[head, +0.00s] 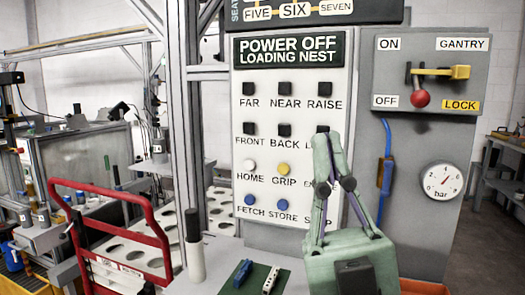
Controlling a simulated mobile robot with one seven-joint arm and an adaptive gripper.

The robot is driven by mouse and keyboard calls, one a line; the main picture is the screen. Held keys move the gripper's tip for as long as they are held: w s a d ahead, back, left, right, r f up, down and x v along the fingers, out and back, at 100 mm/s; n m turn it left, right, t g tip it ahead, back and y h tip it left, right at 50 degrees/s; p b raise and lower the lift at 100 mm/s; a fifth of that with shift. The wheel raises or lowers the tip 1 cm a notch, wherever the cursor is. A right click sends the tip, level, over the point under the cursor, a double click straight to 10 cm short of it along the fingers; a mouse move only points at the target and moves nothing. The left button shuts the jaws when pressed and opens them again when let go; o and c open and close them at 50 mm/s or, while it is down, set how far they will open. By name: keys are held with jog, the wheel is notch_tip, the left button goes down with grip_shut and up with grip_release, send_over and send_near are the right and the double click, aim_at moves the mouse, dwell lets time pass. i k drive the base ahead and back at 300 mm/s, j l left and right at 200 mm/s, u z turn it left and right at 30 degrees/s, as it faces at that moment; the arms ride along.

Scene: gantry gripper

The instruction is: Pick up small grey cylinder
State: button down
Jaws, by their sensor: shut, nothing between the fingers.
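My gripper (330,152) is pale green and points up in front of the button panel (290,215). Its fingers are together and hold nothing. It covers parts of the panel's right-hand buttons and labels. I cannot pick out the small grey cylinder for certain. An upright cylinder with a dark top and a white lower part (195,262) stands at the left end of the ledge below the panel, left of my gripper and apart from it. Other small cylindrical things (43,215) stand on the machine at the far left, too small to make out clearly.
A green mat (232,287) with a blue piece (242,272) and a pale holed block (270,280) lies below the panel. A red-framed cart (163,245) and a metal upright stand left. A lever switch (440,72), blue hose (386,165) and gauge (441,183) are right.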

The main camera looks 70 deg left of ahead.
aim_at(159, 143)
jog(key=u, duration=0.45)
jog(key=k+u, duration=0.1)
jog(key=u, duration=0.8)
jog(key=k+j+u, duration=0.1)
jog(key=u, duration=0.75)
jog(key=j+u, duration=0.1)
jog(key=u, duration=0.35)
